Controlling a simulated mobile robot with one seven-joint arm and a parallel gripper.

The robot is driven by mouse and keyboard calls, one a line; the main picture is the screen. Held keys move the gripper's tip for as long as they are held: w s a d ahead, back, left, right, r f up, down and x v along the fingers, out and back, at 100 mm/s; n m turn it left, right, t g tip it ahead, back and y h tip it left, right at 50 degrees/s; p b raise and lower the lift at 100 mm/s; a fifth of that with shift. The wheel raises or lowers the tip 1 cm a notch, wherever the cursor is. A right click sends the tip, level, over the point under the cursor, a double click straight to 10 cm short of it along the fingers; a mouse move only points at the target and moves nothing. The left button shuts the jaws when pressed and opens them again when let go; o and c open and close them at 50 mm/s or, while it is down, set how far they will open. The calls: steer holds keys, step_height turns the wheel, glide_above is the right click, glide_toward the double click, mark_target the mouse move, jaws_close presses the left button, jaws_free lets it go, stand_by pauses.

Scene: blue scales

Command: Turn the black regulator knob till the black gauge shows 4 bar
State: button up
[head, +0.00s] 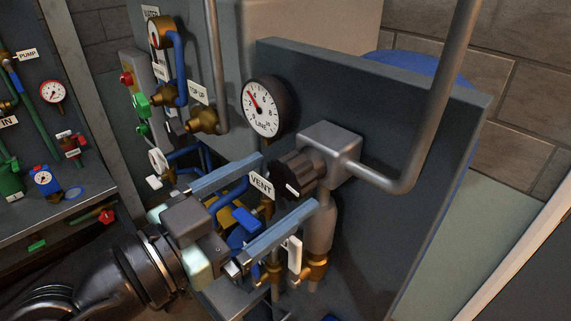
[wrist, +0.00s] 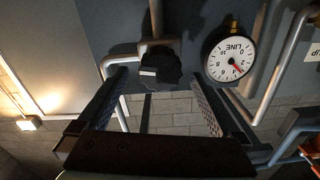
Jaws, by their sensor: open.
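The black regulator knob (head: 298,176) is ribbed and has a white mark. It sits on the left of a grey regulator body; in the wrist view the knob (wrist: 160,66) is near the top centre. My gripper (head: 289,181) is open, its two blue-grey fingers pointing at the knob. In the wrist view the knob appears between or just beyond the fingertips, with gaps on both sides; I see no contact. The black-rimmed gauge marked LINE (head: 265,107) is above left of the knob. Its red needle points to the upper left; the exact reading is too small to tell. The gauge (wrist: 231,56) appears upside down in the wrist view.
A VENT label (head: 262,185) and blue valve handle (head: 245,219) show near my fingers. A grey pipe (head: 408,172) bends up right of the regulator. Another gauge (head: 160,32), a brass TOP UP fitting (head: 205,121) and blue piping lie left. A side bench (head: 75,205) holds more valves.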

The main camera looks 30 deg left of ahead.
steer(key=shift+x, duration=1.35)
steer(key=c, duration=1.3)
steer(key=shift+f, duration=0.1)
steer(key=shift+c, duration=0.2)
